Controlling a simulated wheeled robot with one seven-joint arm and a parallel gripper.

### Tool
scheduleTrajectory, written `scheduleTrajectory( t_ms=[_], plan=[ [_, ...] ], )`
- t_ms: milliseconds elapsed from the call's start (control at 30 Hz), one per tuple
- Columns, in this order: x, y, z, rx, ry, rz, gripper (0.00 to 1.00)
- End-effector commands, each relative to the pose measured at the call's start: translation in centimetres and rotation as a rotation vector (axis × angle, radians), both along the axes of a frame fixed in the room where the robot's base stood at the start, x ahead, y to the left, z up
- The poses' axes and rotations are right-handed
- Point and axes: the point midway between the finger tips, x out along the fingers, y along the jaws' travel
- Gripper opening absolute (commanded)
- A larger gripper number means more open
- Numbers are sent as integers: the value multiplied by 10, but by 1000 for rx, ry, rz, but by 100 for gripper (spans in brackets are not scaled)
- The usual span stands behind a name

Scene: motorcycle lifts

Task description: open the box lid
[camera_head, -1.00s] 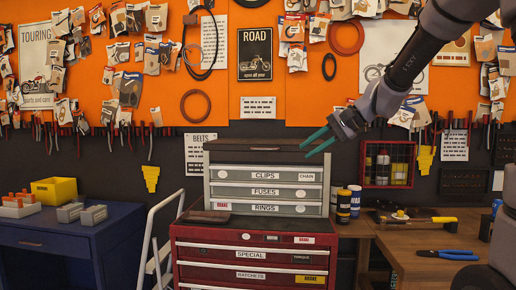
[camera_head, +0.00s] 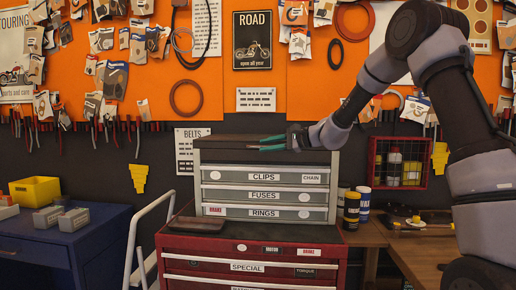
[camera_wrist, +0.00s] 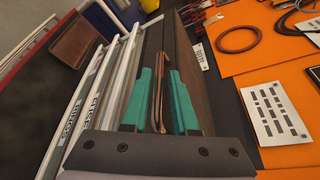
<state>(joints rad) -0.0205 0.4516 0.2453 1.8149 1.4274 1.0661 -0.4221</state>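The box is a grey drawer chest (camera_head: 264,196) with drawers labelled clips, fuses and rings. Its dark lid (camera_head: 222,142) lies flat and closed on top. In the wrist view the lid's brown top (camera_wrist: 196,88) runs away from me. My gripper (camera_head: 252,142) is at the lid's level, reaching in from the right. In the wrist view its green fingers (camera_wrist: 161,95) stand apart, one on each side of a thin reddish-brown bar that looks like a handle. Whether the fingers touch the bar is not clear.
The box stands on a red tool cabinet (camera_head: 250,250), with a brown wallet-like object (camera_head: 198,224) at its left. Bottles (camera_head: 352,208) stand close at right on a wooden bench. A pegboard (camera_head: 330,85) rises behind. A blue table (camera_head: 60,240) is at left.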

Motion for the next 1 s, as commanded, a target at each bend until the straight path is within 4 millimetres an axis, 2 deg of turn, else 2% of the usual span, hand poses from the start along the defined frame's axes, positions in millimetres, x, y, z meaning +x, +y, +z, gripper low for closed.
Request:
scheduleTrajectory(
  t_ms=[100, 233, 600, 700, 1000],
  plan=[
    [6, 18, -5, -1, 1, 2, 27],
    [11, 30, -7, 0, 1, 0, 27],
    [13, 35, -9, -1, 0, 0, 27],
    [13, 35, -9, -1, 0, 0, 0],
    [13, 35, -9, -1, 0, 0, 0]
  ],
)
